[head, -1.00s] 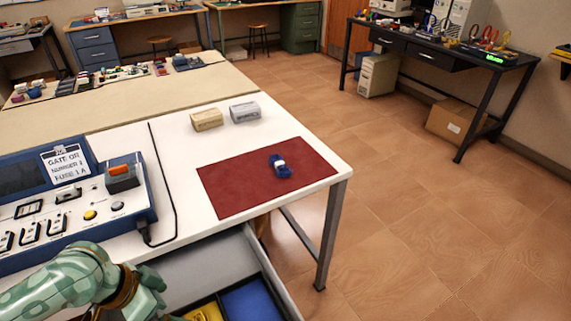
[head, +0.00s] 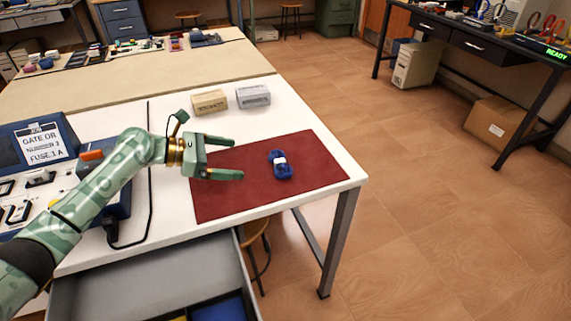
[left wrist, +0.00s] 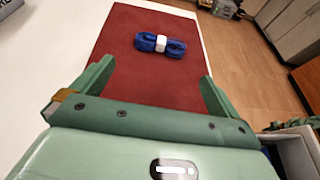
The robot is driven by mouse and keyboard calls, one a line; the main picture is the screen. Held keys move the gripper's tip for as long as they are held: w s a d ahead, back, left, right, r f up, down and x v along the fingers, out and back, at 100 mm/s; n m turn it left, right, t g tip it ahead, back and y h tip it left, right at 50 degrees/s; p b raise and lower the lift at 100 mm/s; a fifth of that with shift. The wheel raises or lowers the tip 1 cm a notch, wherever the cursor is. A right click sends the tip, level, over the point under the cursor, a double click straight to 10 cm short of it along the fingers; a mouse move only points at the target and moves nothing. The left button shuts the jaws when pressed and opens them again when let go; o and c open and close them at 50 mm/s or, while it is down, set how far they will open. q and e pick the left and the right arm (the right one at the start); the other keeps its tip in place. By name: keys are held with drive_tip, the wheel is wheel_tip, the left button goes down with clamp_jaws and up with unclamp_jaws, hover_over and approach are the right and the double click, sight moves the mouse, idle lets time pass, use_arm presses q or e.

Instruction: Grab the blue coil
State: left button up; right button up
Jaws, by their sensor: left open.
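The blue coil (head: 280,164), bound with a white band, lies on a dark red mat (head: 317,160) near the table's right corner. My left gripper (head: 238,159) is open and empty above the left part of the mat, pointing right toward the coil and apart from it. In the left wrist view the coil (left wrist: 160,44) lies beyond the open fingers (left wrist: 155,85), roughly centred between them. My right gripper is in neither view.
Two small boxes, one tan (head: 210,102) and one grey (head: 253,96), stand behind the mat. A blue console (head: 115,205) with a black cable is at the left. An open drawer (head: 85,300) juts out below the table's front edge.

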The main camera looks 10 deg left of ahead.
use_arm(q)
drive_tip(key=b, duration=0.2)
approach(274, 162)
drive_tip(key=x, duration=0.3)
drive_tip(key=shift+s+d, duration=0.1)
drive_tip(key=shift+d+f, duration=0.2)
drive_tip(key=shift+d, duration=0.1)
drive_tip(key=b+x, duration=0.2)
drive_tip(key=x, duration=0.1)
drive_tip(key=shift+f, duration=0.1)
drive_tip(key=shift+w+d+f, duration=0.15)
drive_tip(key=shift+w+d, duration=0.4)
drive_tip(key=shift+d, duration=0.1)
drive_tip(key=c, duration=0.6)
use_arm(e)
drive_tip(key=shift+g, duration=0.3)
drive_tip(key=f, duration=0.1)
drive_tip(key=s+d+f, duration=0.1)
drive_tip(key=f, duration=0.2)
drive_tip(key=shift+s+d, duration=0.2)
